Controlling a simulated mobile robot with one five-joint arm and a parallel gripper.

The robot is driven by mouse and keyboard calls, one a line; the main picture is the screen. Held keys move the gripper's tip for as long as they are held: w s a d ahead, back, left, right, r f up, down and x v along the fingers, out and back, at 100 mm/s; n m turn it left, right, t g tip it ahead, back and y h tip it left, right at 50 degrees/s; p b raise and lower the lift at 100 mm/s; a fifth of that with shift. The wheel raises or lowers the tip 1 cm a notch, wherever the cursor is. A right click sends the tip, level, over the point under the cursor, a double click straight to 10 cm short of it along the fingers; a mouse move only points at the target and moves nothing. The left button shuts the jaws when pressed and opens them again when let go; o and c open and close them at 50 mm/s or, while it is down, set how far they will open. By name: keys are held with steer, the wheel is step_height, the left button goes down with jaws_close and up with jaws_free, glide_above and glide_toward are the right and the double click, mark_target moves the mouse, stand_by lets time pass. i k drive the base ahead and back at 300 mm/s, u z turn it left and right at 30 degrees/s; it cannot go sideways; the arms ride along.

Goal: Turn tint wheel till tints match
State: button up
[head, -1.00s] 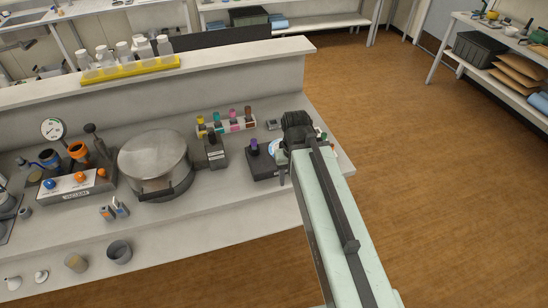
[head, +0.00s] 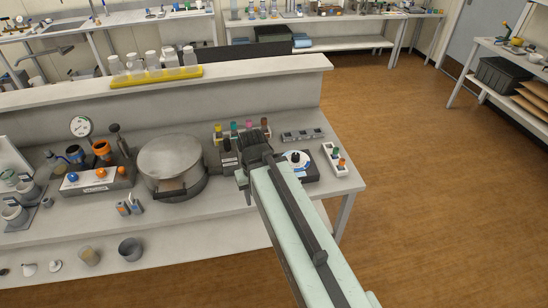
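The tint wheel (head: 297,157) is a white and blue disc with a dark knob, on top of a dark box (head: 313,175) near the right end of the bench. My gripper (head: 252,151) is left of the wheel and in front of the coloured-cap vials. My pale green arm covers the left part of the dark box. The fingers are mostly hidden by the wrist, so I cannot tell their opening or whether they touch anything. The tints are too small to compare.
A metal pot (head: 171,161) stands left of my gripper. Coloured-cap vials (head: 249,126) are in a rack behind it. A white tray (head: 333,152) with small coloured-cap bottles sits right of the wheel. A grey strip (head: 303,136) lies behind. A raised shelf (head: 260,70) runs along the bench's back.

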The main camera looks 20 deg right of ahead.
mark_target(299, 161)
steer(key=u, duration=0.6)
steer(key=k, duration=0.9)
steer(key=z, duration=0.85)
steer(key=i, duration=1)
steer(key=z, duration=0.05)
